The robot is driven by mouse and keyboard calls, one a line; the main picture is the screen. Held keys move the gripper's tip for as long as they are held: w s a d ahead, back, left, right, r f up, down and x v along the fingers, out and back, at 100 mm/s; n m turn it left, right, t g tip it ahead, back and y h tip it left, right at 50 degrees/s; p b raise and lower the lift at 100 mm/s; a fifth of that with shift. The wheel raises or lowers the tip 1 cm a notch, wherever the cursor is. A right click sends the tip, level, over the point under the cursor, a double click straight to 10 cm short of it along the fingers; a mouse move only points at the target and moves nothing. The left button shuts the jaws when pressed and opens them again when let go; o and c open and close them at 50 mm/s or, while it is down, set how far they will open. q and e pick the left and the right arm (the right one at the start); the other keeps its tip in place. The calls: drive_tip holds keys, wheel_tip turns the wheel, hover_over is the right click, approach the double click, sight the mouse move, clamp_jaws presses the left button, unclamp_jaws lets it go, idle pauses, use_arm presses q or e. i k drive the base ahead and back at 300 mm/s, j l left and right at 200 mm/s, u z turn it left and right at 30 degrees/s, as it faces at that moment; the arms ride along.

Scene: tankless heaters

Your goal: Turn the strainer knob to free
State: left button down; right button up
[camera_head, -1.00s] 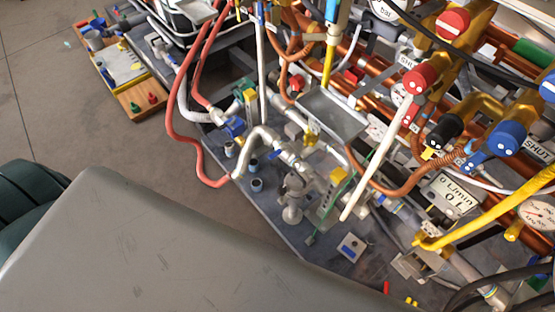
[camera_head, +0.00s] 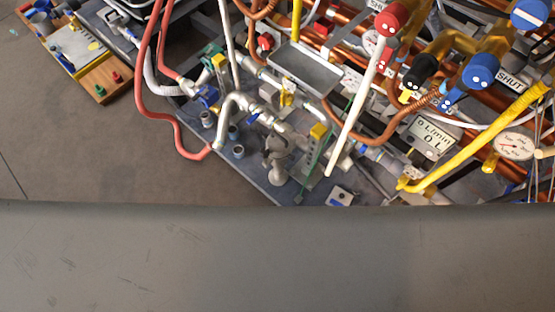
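A grey valve-like fitting (camera_head: 278,160) stands on the dark base plate in the middle of the view. It may be the strainer, but I cannot tell for sure. I cannot pick out the strainer knob among the fittings. A yellow block (camera_head: 318,131) sits just right of the grey fitting, and a yellow-handled valve (camera_head: 287,97) is above it. Neither of my grippers is in view.
A large grey surface, likely mine, fills the bottom. A red hose (camera_head: 150,110) loops at left. A flow display (camera_head: 430,136), a gauge (camera_head: 515,145), a blue knob (camera_head: 481,71) and a red knob (camera_head: 392,18) crowd the right.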

sight(265, 151)
drive_tip(key=k+l+z, duration=0.6)
drive_tip(key=l, duration=0.3)
drive_tip(key=k, duration=0.1)
